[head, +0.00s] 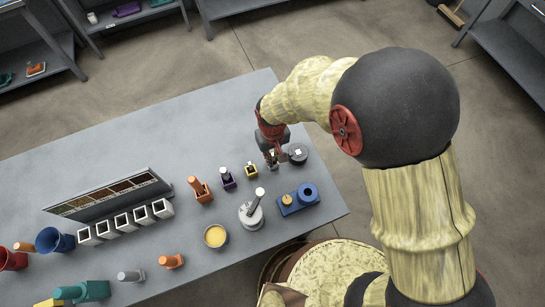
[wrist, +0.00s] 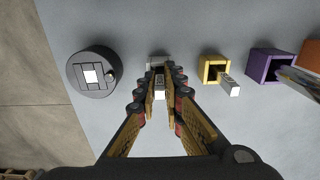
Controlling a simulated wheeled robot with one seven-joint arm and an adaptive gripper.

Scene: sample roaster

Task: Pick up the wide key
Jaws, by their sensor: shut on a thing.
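In the wrist view, my gripper (wrist: 159,90) is shut on a narrow pale key (wrist: 159,95), with a fingertip on each side of it. The key's far end meets a small pale holder (wrist: 158,63), and the fingers hide part of both. I cannot tell whether the key still sits in the holder. In the head view, my gripper (head: 272,152) is low over the table near its right end, and the key is mostly hidden there.
A dark round block (wrist: 94,73) stands just left of my fingers in the wrist view. A yellow box (wrist: 214,68) and a purple box (wrist: 270,67), each with a key, stand to the right. The blue block (head: 298,199) sits near the table's (head: 165,130) right edge.

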